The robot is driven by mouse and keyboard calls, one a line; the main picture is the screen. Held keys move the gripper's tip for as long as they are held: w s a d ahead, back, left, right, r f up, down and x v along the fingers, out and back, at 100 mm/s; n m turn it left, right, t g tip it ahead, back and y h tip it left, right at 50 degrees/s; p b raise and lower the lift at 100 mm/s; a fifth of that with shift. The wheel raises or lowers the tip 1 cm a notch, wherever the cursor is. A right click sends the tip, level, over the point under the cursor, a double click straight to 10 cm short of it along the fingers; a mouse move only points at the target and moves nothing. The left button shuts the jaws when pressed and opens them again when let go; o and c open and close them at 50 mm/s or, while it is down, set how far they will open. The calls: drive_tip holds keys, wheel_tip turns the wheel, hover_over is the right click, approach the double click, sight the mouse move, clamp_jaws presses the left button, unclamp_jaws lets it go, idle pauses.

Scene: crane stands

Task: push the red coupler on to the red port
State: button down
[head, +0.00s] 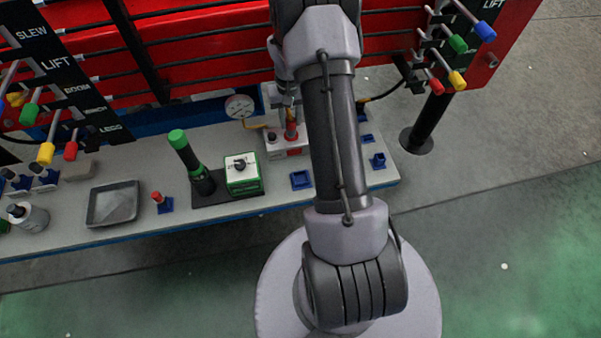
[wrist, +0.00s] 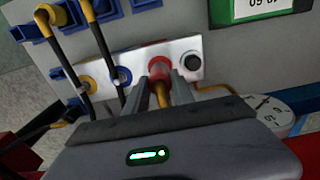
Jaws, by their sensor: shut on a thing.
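My gripper (wrist: 158,88) is shut on the red coupler (head: 291,130), which has a yellow hose (wrist: 161,95) behind it. The coupler is over the red port (wrist: 159,65) on the white port block (wrist: 197,72). In the head view my gripper (head: 290,112) is directly above the block, with the coupler upright. The fingers and hose hide part of the port, and I cannot tell how far the coupler is seated on it.
Yellow (wrist: 88,82) and blue (wrist: 122,75) ports with dark hoses sit beside the red port, and a black knob (wrist: 192,62) on its other side. A gauge (head: 239,106), a green-and-white box (head: 243,174) and a grey tray (head: 112,204) are on the bench. Red panels and levers stand behind.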

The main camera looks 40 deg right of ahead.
drive_tip(key=shift+f, duration=0.25)
drive_tip(key=c, duration=1)
unclamp_jaws()
drive_tip(key=shift+r, duration=0.1)
wheel_tip(320, 180, up, 5)
drive_tip(key=p, duration=0.3)
drive_tip(key=shift+p, duration=0.3)
